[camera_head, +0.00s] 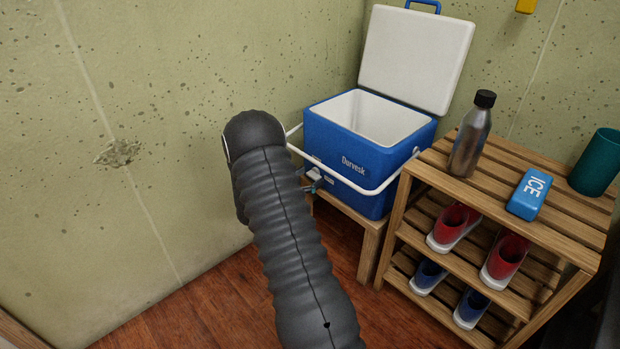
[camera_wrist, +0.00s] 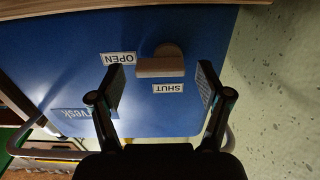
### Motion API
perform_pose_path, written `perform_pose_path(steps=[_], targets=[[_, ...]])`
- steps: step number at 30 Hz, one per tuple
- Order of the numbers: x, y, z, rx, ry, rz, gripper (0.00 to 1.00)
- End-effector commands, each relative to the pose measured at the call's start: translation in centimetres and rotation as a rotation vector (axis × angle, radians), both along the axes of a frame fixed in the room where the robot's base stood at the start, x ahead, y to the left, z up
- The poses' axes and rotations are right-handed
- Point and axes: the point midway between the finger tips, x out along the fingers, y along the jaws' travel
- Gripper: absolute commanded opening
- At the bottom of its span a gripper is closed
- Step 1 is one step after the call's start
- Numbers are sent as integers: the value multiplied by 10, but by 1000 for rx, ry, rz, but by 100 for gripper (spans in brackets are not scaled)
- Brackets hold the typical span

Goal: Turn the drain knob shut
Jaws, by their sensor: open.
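The drain knob (camera_wrist: 160,67) is a grey-brown bar on a round base, on the front of the blue cooler (camera_head: 350,165). In the wrist view its bar lies level. The OPEN label (camera_wrist: 118,58) is just left of the bar, and the SHUT label (camera_wrist: 168,88) is below it; both read upside down. My gripper (camera_wrist: 160,72) is open, with one finger on each side of the knob and a gap on both sides. I cannot tell the depth left between fingertips and knob. In the head view my arm hides most of the gripper.
The cooler's lid (camera_head: 415,60) is open, and its white handle (camera_head: 345,176) hangs across the front. It stands on a low wooden stand (camera_head: 371,238). A slatted rack (camera_head: 440,160) at right holds a bottle (camera_head: 472,135), an ICE pack (camera_head: 529,194) and shoes. The wall is close at left.

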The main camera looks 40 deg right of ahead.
Motion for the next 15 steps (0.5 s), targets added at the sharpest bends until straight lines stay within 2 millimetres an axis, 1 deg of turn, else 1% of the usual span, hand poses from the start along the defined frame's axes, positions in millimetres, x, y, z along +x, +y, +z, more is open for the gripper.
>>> perform_pose_path(steps=[3, 11, 12, 14, 15], targets=[[1, -5, 0, 0, 0, 0, 77], [1, -7, 0, 0, 0, 0, 77], [1, -7, 0, 0, 0, 0, 75], [1, -7, 0, 0, 0, 0, 60], [1, -7, 0, 0, 0, 0, 50]])
